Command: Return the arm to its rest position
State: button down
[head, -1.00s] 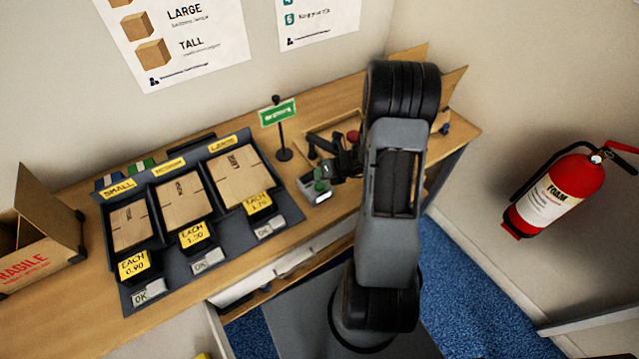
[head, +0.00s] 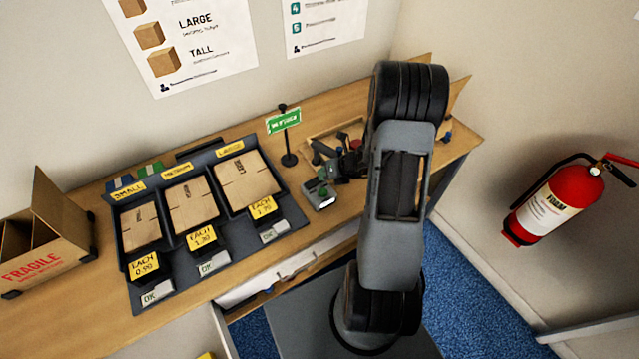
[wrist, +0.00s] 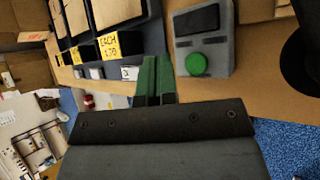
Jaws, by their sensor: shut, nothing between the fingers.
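My arm rises in the middle right of the head view and bends over at the top. My gripper (head: 335,170) is mostly hidden behind the arm, low over the right part of the bench near a small grey device with a green button (head: 319,194). In the wrist view, my gripper's green fingers (wrist: 154,80) are shut together with nothing between them. The device (wrist: 205,40) stands apart, just right of the fingers there.
The wooden bench (head: 75,275) holds a dark tray (head: 215,245) with flat cartons in three bays. A green sign (head: 283,121) stands near the device. A box marked FRAGILE (head: 45,255) is at left. A red fire extinguisher (head: 555,200) hangs on the right wall.

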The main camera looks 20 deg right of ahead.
jog(key=shift+s+a+n, duration=0.15)
jog(key=shift+n, duration=0.85)
jog(key=s+a+r+n+h, duration=0.2)
jog(key=s+r+n, duration=0.3)
jog(key=r+n, duration=0.3)
jog(key=s+a+r+n+g+h, duration=0.1)
jog(key=s+a+r+n, duration=0.3)
jog(key=n, duration=1.1)
jog(key=s+a+r+n+g+h, duration=0.1)
jog(key=s+a+r+n+h, duration=0.2)
jog(key=s+r+n, duration=0.4)
notch_tip(320, 180, up, 5)
jog(key=n, duration=0.4)
jog(key=shift+a+f+n, duration=0.15)
jog(key=shift+a+n, duration=0.15)
jog(key=shift+a, duration=0.05)
jog(key=shift+a, duration=0.15)
